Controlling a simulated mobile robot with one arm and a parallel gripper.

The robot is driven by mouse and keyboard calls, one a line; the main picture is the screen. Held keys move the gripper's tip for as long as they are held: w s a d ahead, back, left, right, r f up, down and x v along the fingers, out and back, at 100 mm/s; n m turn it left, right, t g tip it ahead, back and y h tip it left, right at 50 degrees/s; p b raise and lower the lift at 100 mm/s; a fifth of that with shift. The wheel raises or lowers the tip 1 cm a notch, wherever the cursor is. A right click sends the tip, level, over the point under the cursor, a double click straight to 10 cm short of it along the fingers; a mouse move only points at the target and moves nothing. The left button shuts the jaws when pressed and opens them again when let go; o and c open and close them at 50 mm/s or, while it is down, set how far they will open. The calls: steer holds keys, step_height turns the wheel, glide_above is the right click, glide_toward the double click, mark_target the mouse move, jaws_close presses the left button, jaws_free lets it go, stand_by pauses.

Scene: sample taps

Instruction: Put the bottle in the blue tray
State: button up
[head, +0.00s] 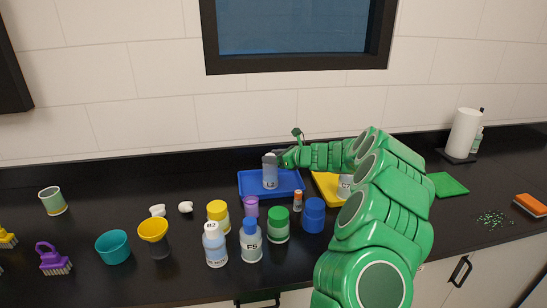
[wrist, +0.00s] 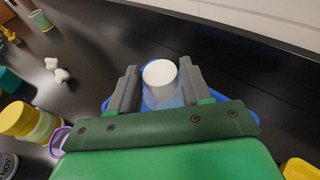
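The bottle (head: 270,172), greyish with a label that seems to read L2, is upright at the blue tray (head: 291,191). Its base appears within the tray's outline; I cannot tell whether it touches the floor of the tray. My gripper (head: 281,160) reaches in from the right at the bottle's upper part.
A yellow tray (head: 322,181) with a bottle stands right of the blue tray, partly behind my arm. Several bottles and jars, including a purple one (head: 251,206) and a green one (head: 278,225), stand in front.

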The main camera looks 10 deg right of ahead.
steer(key=shift+o, duration=1)
steer(key=shift+r, duration=0.1)
steer(key=shift+s+d+r, duration=0.15)
steer(key=shift+d, duration=0.05)
steer(key=v, duration=1.1)
steer(key=shift+s, duration=0.2)
steer(key=shift+r, duration=0.15)
